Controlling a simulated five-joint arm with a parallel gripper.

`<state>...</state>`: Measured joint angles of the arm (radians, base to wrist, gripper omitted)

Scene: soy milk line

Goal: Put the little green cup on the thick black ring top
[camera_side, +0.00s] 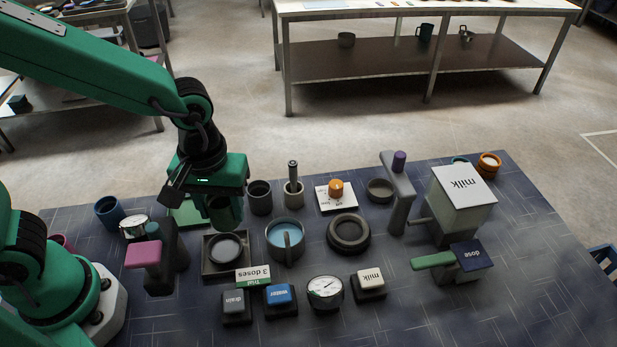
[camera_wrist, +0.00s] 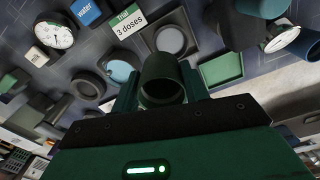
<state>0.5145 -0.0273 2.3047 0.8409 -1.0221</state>
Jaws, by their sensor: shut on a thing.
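The little green cup (camera_side: 226,213) is between the jaws of my gripper (camera_side: 222,197), which is shut on it. It hangs above the table, left of the blue-filled pot. In the wrist view the dark green cup (camera_wrist: 163,82) shows its open mouth between the fingers of my gripper (camera_wrist: 160,88). The thick black ring (camera_side: 348,232) lies flat on the table, right of the blue-filled pot, and looks empty on top. A ring in the wrist view (camera_wrist: 88,86) appears to be the same one. The cup and ring are well apart.
A square tray with a dark round piece (camera_side: 206,268) sits just in front of the cup. The blue-filled pot (camera_side: 285,252) stands between cup and ring. A grey post with a purple knob (camera_side: 400,190) and the milk box (camera_side: 463,193) stand right of the ring.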

